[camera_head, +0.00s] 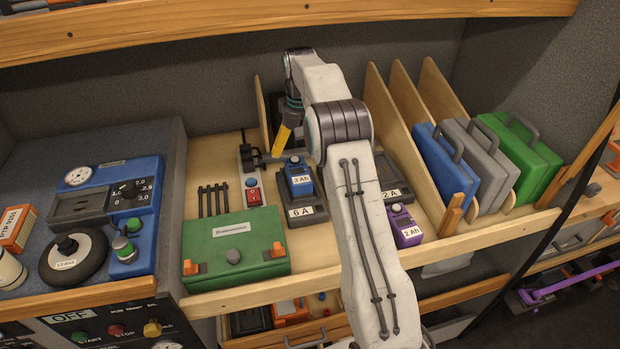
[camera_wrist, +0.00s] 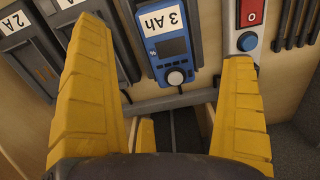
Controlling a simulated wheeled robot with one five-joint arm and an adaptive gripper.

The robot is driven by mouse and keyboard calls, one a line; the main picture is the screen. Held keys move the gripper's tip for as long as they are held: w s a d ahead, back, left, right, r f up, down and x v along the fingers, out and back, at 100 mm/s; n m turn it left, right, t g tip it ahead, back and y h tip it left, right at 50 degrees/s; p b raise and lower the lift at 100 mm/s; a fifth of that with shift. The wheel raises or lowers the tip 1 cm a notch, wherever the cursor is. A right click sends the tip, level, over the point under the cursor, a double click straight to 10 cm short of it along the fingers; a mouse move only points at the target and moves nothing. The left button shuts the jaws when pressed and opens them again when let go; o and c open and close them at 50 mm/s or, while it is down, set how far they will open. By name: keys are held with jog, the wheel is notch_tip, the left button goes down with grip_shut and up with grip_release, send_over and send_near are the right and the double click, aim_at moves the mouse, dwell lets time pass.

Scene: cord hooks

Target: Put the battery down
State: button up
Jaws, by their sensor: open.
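A blue battery (camera_head: 298,178) labelled 3 Ah sits in the dark charger (camera_head: 305,212) labelled 6 A on the wooden shelf. The battery also shows in the wrist view (camera_wrist: 172,48), between and beyond my fingers. My gripper (camera_head: 285,138) is above and just behind the battery. In the wrist view its yellow fingers (camera_wrist: 165,45) are wide apart with nothing held between them. A purple battery (camera_head: 404,226) labelled 2 Ah is on the shelf to the right of my arm. My arm partly hides the charger labelled 2 A (camera_head: 394,194).
A red rocker switch (camera_head: 254,196) with a blue button stands left of the 6 A charger. A green case (camera_head: 236,251) lies at the front left. Wooden dividers (camera_head: 392,110) and upright blue, grey and green cases (camera_head: 480,160) stand at the right.

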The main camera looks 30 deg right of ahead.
jog(key=s+a+r+t, duration=0.1)
jog(key=s+a+r, duration=0.2)
jog(key=s, duration=0.9)
jog(key=s+a+r+n+t, duration=0.1)
jog(key=s+a, duration=0.4)
jog(key=s, duration=0.7)
jog(key=s+a+r+n+t, duration=0.1)
jog(key=s+a+r, duration=0.3)
jog(key=s, duration=0.8)
jog(key=shift+r+t, duration=0.6)
jog(key=shift+t, duration=0.2)
